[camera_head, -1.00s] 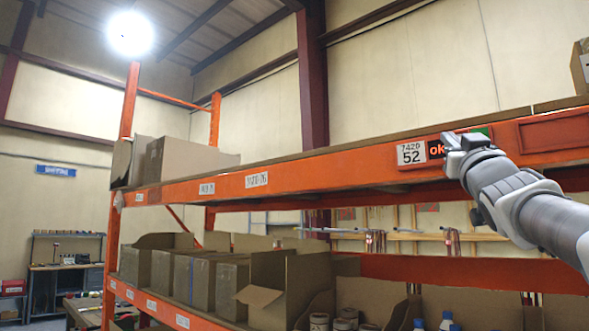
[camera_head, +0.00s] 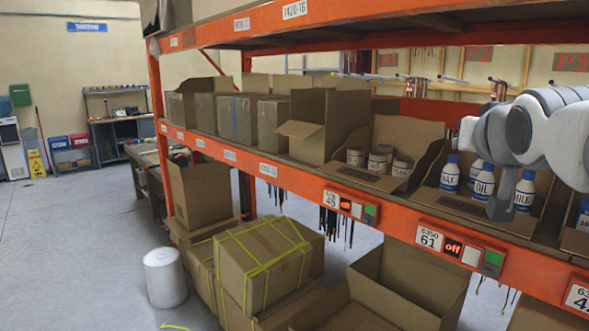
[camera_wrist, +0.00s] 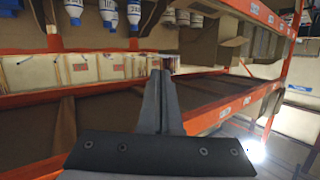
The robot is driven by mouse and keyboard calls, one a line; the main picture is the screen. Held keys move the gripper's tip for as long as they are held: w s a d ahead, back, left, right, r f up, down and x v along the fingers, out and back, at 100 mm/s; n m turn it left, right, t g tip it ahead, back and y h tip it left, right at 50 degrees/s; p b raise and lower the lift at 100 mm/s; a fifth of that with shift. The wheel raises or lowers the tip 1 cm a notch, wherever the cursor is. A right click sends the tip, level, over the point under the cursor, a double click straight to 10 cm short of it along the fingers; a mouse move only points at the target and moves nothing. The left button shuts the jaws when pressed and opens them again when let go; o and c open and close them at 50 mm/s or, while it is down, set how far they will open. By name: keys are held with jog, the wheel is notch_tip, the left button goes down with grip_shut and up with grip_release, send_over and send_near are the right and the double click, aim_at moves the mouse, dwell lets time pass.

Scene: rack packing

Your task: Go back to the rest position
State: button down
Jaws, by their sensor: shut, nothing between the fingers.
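My gripper (camera_wrist: 161,75) is shut and empty, its two fingers together in the middle of the wrist view. In the head view my arm (camera_head: 550,125) reaches in from the right edge, in front of the orange rack (camera_head: 392,212). It hides part of the rack's middle shelf and some of the bottles there. The wrist view is turned upside down, with bottles (camera_wrist: 108,15) showing inverted at its top edge. I cannot tell the exact gap between my gripper and the rack.
White bottles (camera_head: 484,182) and cans (camera_head: 379,160) stand in open cartons on the middle shelf. More cartons (camera_head: 258,122) are to their left. Strapped boxes (camera_head: 263,262) and a white cylinder (camera_head: 165,278) stand low down. Open floor (camera_head: 75,240) lies at the left.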

jog(key=s+a+f+n+g+y, duration=0.1)
jog(key=s+a+f+g, duration=0.3)
jog(key=s+f, duration=0.5)
jog(key=s+a+f+n+g+y, duration=0.2)
jog(key=s+a+f, duration=0.6)
jog(key=f, duration=0.8)
jog(key=s+g, duration=0.1)
jog(key=g, duration=0.1)
jog(key=shift+s+f+n+g+y, duration=0.15)
jog(key=shift+n+g+y, duration=0.15)
jog(key=shift+g, duration=0.1)
jog(key=shift+a, duration=0.1)
